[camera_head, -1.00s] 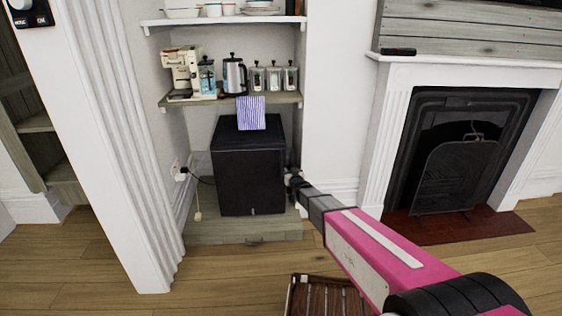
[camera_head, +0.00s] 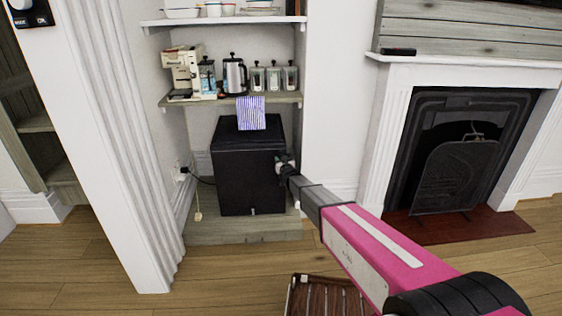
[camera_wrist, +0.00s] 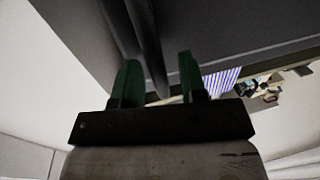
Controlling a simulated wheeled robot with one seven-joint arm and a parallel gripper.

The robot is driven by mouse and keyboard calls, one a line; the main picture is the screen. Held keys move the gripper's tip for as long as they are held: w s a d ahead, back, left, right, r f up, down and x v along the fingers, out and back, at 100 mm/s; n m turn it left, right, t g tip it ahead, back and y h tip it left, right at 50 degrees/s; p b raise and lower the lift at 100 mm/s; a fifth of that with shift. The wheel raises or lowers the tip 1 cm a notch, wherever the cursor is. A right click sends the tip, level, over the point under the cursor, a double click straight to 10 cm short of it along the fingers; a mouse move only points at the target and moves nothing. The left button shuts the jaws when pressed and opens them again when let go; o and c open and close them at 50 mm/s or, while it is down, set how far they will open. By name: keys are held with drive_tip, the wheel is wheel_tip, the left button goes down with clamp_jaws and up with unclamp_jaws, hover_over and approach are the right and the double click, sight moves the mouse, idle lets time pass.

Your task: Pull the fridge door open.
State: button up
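The fridge (camera_head: 240,180) is a small black box with its door closed, standing on a low wooden platform in the alcove. My gripper (camera_head: 284,163) is at the upper right edge of its front in the head view. In the wrist view, my gripper (camera_wrist: 158,68) has two green fingers apart, with a dark upright bar of the fridge (camera_wrist: 230,25) running down close to the left finger, between the two. I cannot tell whether the fingers touch it or whether that bar is a handle or the door edge.
A white wall post (camera_head: 120,150) stands left, a fireplace (camera_head: 450,150) right. A slatted wooden crate (camera_head: 325,296) lies on the floor in front. Floor between is clear.

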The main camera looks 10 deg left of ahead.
drive_tip(key=shift+w, duration=0.2)
clamp_jaws()
drive_tip(key=shift+s, duration=0.1)
